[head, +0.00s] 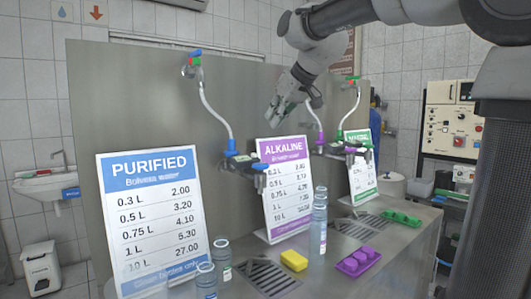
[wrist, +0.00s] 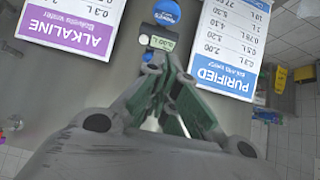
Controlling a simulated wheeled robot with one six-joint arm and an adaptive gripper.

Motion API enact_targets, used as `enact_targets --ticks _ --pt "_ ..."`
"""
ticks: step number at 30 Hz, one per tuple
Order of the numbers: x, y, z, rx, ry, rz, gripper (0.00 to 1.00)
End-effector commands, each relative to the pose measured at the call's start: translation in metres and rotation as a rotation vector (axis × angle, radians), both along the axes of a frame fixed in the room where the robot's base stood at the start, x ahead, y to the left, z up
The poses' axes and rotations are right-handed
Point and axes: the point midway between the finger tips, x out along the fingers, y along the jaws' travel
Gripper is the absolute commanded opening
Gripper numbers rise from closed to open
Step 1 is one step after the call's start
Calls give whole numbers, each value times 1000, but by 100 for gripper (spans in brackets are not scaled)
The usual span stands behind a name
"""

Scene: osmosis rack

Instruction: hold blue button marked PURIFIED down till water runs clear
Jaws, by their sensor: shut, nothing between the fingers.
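A small display (wrist: 163,43) and a smaller blue disc (wrist: 147,57) lie nearer my fingers. My gripper (wrist: 160,70) is shut and empty, its tips just below the display in the picture and apart from the button. No running water is visible.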

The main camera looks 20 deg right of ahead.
Motion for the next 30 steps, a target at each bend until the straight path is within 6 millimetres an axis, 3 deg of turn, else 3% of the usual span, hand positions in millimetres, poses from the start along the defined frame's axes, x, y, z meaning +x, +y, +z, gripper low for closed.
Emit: enact_targets --ticks 11,24,30 --pt "7 3 -9 0 4 -1 0" --pt "65 26 -73 -1 6 -1 0" --pt "65 26 -100 0 3 -2 0"
